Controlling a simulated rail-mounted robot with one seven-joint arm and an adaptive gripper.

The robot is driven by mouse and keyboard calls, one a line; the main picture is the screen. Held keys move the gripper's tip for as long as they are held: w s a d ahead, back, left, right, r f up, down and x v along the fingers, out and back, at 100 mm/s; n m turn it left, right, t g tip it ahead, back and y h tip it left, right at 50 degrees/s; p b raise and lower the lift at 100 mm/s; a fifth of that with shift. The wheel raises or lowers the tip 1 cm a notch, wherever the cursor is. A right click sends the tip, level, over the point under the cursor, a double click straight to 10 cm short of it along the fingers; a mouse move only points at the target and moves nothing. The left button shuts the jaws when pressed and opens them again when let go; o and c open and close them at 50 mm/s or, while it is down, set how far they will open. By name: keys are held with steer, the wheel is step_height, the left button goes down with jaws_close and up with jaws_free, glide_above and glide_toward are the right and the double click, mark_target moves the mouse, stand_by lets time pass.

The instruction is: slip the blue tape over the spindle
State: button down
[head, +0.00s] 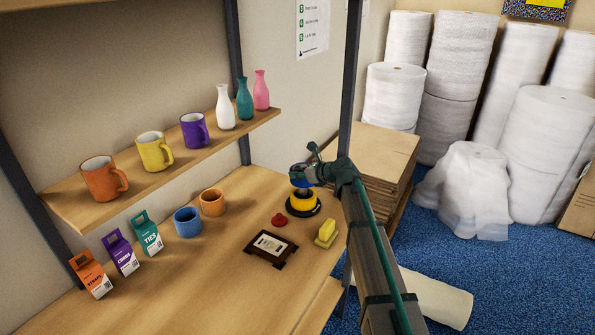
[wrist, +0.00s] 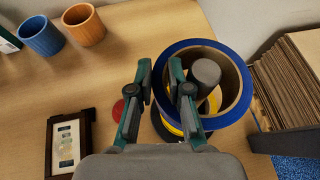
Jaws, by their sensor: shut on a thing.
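The blue tape (wrist: 243,107) is a wide roll with a brown cardboard core. My gripper (wrist: 161,68) is shut on its left wall in the wrist view, one finger outside the ring and one inside. In the head view my gripper (head: 306,172) hides most of the blue tape (head: 309,184), which is above the spindle base. The spindle's grey post (wrist: 207,73) shows within the ring's opening, off its centre; I cannot tell whether its tip is inside the ring. A yellow tape roll (head: 303,200) sits low on the spindle's black base (head: 290,209).
A red knob-like piece (head: 279,220), a framed plaque (head: 271,248) and a yellow block (head: 327,230) lie close by on the wooden bench. Blue (head: 187,222) and orange (head: 212,203) cups stand left. A shelf post (head: 349,100) and stacked cardboard (head: 375,155) are behind.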

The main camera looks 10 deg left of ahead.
mark_target(303, 182)
steer(key=shift+f+b, duration=0.85)
steer(key=shift+f, duration=2)
steer(key=c, duration=1)
jaws_free()
steer(key=shift+w+r, duration=0.1)
steer(key=shift+r, duration=0.05)
steer(key=shift+d+r+p, duration=0.1)
steer(key=shift+r+p, duration=3.75)
steer(key=shift+r, duration=1.05)
